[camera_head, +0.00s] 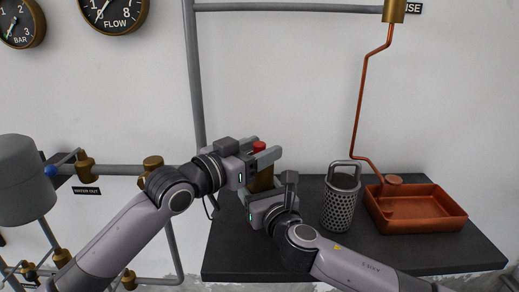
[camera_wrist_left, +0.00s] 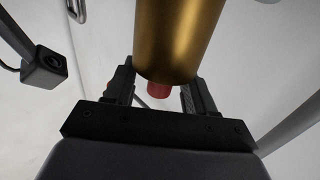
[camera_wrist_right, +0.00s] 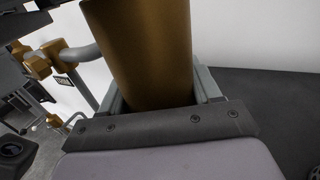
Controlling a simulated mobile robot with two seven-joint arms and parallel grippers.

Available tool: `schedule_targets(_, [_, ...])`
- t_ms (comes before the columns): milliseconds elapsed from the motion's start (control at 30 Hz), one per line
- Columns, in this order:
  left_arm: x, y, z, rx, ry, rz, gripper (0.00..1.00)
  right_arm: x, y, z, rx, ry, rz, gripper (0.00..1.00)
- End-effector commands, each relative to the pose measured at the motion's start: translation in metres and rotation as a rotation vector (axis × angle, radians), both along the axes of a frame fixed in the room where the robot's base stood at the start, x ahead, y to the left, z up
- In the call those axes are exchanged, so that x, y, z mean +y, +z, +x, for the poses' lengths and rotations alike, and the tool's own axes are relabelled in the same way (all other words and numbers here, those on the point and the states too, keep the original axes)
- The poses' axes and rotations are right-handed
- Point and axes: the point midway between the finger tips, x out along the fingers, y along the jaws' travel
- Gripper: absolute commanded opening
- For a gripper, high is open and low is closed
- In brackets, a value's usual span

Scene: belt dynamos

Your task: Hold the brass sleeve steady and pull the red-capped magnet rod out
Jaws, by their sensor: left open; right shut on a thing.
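The brass sleeve (camera_head: 261,179) stands roughly upright above the dark table. My right gripper (camera_head: 264,190) is shut on it; the right wrist view shows the sleeve (camera_wrist_right: 142,50) between its fingers. The red cap (camera_head: 259,147) of the magnet rod sticks out at the sleeve's top. My left gripper (camera_head: 259,151) is open, with a finger on either side of the red cap. In the left wrist view the red cap (camera_wrist_left: 158,90) lies between the open fingers, past the end of the sleeve (camera_wrist_left: 180,38). The rod below the cap is hidden inside the sleeve.
On the dark table (camera_head: 235,258), a perforated metal basket (camera_head: 340,203) with a handle stands right of my right gripper. A copper tray (camera_head: 415,223) lies further right, under a thin copper pipe (camera_head: 361,110). A grey vertical pipe (camera_head: 193,80) runs up the wall behind my left arm.

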Motion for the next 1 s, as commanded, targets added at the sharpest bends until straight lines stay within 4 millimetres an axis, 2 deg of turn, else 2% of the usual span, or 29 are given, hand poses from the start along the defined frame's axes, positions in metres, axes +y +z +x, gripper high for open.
schedule_targets(33, [-0.0014,-0.0002,0.0013,0.000,0.000,0.000,0.55,0.0007,-0.0046,-0.0010,0.007,0.002,-0.004,0.04])
schedule_targets(333, [-0.0021,-0.0001,0.0023,0.000,0.000,0.000,0.55,0.0006,-0.0046,-0.0010,0.007,0.002,-0.004,0.04])
schedule_targets(367, [-0.0021,-0.0001,0.0023,0.000,0.000,0.000,0.48,0.0006,-0.0046,-0.0010,0.007,0.002,-0.004,0.04])
schedule_targets(500, [-0.0021,-0.0002,0.0022,0.000,0.000,0.000,0.03,0.0006,-0.0045,-0.0010,0.007,0.002,-0.004,0.04])
schedule_targets(533, [-0.0020,-0.0002,0.0021,0.000,0.000,0.000,0.00,0.0006,-0.0045,-0.0010,0.007,0.002,-0.004,0.04])
schedule_targets(567, [-0.0020,-0.0002,0.0021,0.000,0.000,0.000,0.00,0.0006,-0.0045,-0.0010,0.007,0.002,-0.004,0.04])
schedule_targets(600, [-0.0021,0.0006,0.0020,-0.001,0.000,-0.001,0.19,0.0006,-0.0045,-0.0009,0.007,0.002,-0.004,0.04])
schedule_targets(667, [-0.0021,0.0005,0.0020,-0.002,0.000,-0.001,0.00,0.0006,-0.0045,-0.0009,0.007,0.002,-0.004,0.04])
schedule_targets(1000, [-0.0022,0.0081,0.0019,-0.004,-0.001,-0.002,0.00,0.0002,-0.0046,-0.0007,0.007,0.001,-0.004,0.04])
